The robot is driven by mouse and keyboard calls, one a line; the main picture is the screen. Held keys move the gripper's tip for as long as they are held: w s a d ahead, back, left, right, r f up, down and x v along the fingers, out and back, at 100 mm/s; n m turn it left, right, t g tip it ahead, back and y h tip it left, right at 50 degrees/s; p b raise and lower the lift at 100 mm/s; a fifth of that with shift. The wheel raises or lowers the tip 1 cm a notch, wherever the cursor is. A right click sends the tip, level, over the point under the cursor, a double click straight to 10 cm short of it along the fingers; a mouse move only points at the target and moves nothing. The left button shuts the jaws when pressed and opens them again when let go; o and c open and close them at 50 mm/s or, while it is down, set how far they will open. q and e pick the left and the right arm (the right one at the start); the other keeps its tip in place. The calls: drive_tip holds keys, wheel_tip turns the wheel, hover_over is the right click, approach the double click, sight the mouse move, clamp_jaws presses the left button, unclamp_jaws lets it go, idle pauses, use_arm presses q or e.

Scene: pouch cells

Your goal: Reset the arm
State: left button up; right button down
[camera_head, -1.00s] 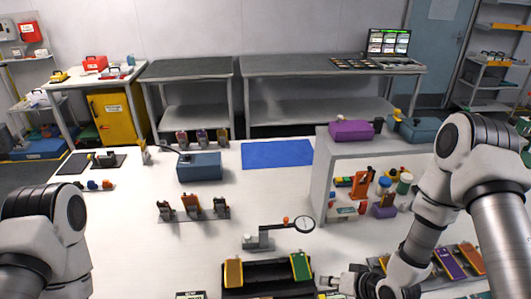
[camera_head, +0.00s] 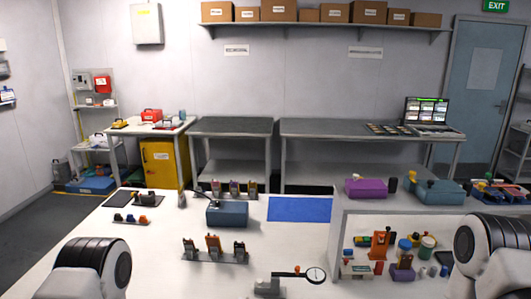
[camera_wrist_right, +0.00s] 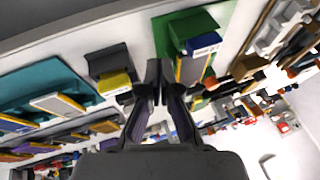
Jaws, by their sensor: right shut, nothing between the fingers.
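My right gripper (camera_wrist_right: 158,78) shows in the right wrist view. Its fingers meet at the tips, with nothing held between them. Beyond the fingers are a dark holder with a yellow piece (camera_wrist_right: 115,83) on the left and a green holder (camera_wrist_right: 188,30) on the right. In the head view only links of my right arm (camera_head: 492,250) show at the lower right edge, and links of my left arm (camera_head: 95,262) at the lower left. Both grippers are outside the head view, and the left gripper shows in neither current view.
The white table (camera_head: 160,245) carries a blue mat (camera_head: 300,209), a blue box (camera_head: 227,214), a row of clamps (camera_head: 214,249) and a dial gauge (camera_head: 315,275). A raised shelf (camera_head: 345,235) with a purple box (camera_head: 366,189) stands on the right. The white surface at left-centre is mostly clear.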

drive_tip(key=s+d+f+n+g+h, duration=0.1)
drive_tip(key=s+f+g, duration=0.1)
drive_tip(key=s, duration=0.5)
drive_tip(key=s+d+f+g+h, duration=0.1)
drive_tip(key=s+f+g+h, duration=0.1)
drive_tip(key=s, duration=0.5)
use_arm(q)
wheel_tip(320, 180, down, 8)
drive_tip(key=b, duration=0.8)
drive_tip(key=shift+s+d, duration=0.15)
drive_tip(key=shift+s, duration=0.15)
use_arm(e)
wheel_tip(320, 180, down, 8)
drive_tip(key=shift+a+r, duration=0.2)
